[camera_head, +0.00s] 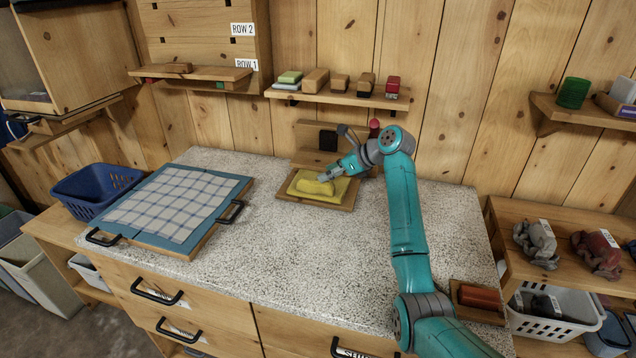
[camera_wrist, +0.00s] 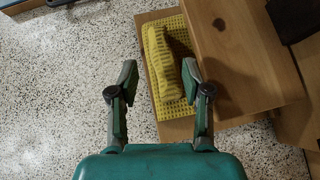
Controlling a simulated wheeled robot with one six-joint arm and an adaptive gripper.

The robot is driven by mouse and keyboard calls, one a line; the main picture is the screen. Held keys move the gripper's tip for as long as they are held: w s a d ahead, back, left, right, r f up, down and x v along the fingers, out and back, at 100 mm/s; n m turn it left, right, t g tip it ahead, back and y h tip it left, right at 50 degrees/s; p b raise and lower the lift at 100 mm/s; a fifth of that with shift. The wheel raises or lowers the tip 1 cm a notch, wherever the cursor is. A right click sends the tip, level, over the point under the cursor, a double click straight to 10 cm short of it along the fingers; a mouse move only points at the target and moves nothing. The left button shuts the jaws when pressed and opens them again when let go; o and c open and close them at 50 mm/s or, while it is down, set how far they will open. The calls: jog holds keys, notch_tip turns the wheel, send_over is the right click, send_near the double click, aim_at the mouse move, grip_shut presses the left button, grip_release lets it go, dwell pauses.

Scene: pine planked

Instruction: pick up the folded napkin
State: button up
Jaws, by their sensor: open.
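A yellow folded napkin (camera_head: 312,186) lies as a thick roll on a flat yellow waffle cloth (camera_head: 338,186) on a wooden board (camera_head: 290,197), at the back middle of the speckled counter. In the wrist view the napkin (camera_wrist: 161,62) runs lengthwise, slanting slightly, with the cloth (camera_wrist: 178,107) under it. My gripper (camera_wrist: 159,78) is open and empty. Its right fingertip overlaps the napkin's edge in the picture; its left fingertip is over bare counter. In the head view my gripper (camera_head: 326,177) is just above the napkin; I cannot tell whether they touch.
A wooden block-like stand (camera_wrist: 240,50) rises close beside the napkin, on the right in the wrist view. A blue tray with a checked cloth (camera_head: 172,205) lies to the left. A shelf with several small blocks (camera_head: 340,97) hangs behind. The counter's front middle is clear.

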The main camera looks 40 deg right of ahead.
aim_at(315, 180)
jog(key=shift+d+f+x, duration=0.1)
jog(key=shift+f+x, duration=0.05)
jog(key=shift+x, duration=1.9)
jog(key=shift+d+f+x, duration=0.1)
jog(key=shift+f+x, duration=0.05)
jog(key=shift+x, duration=1.85)
jog(key=shift+s, duration=0.15)
grip_shut()
